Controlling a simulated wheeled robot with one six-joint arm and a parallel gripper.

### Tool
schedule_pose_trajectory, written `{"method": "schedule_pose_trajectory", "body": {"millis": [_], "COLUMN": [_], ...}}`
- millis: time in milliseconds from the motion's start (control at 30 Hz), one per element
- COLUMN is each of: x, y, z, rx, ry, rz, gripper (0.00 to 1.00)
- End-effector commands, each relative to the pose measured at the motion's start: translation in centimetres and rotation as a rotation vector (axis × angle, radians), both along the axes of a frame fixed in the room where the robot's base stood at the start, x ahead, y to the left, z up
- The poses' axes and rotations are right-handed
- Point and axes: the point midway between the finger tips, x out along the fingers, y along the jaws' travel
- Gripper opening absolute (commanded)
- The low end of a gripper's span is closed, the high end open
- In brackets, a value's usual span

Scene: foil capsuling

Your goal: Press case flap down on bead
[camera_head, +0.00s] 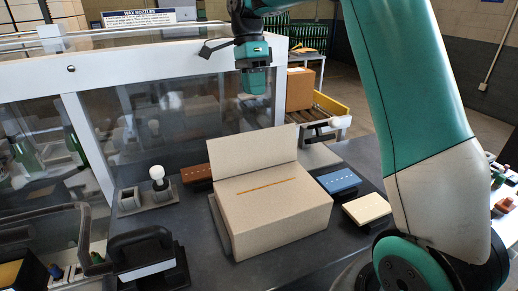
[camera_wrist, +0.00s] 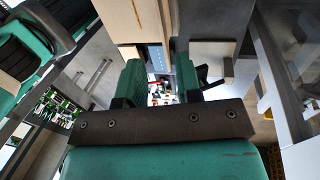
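The cardboard case (camera_head: 275,218) sits on the dark table in the middle of the head view. Its flap (camera_head: 252,158) stands up along the back edge, leaning slightly backward. An orange-brown bead (camera_head: 266,186) runs as a thin line across the case's top. My gripper (camera_head: 254,84) hangs above and behind the flap, clear of it, fingers downward. In the wrist view my gripper (camera_wrist: 158,78) shows two green fingers apart with nothing held between them. A cardboard surface with a brown line (camera_wrist: 137,16) shows at the top of the wrist view.
A blue block (camera_head: 338,181) and a cream pad (camera_head: 367,208) lie right of the case. A brown block (camera_head: 196,174) and a white ball on a holder (camera_head: 157,173) stand left. A black-handled tool (camera_head: 143,245) is front left. A white-framed glass guard (camera_head: 170,85) stands behind.

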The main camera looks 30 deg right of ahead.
Motion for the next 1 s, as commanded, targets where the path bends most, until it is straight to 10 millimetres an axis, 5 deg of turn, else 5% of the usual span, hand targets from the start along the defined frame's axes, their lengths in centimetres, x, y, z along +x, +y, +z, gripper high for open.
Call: {"method": "schedule_pose_trajectory", "body": {"millis": [100,500,733,1000], "x": [-0.8,-2.9,-3.4,-3.4], "y": [0.3,0.7,0.8,0.8], "z": [-3.8,-10.9,-13.4,-13.7], "rx": [-0.001,0.000,0.001,0.000], "ry": [0.003,0.006,0.003,0.000], "rz": [0.003,0.004,0.005,0.004], "gripper": [0.32,0.32,0.32,0.32]}}
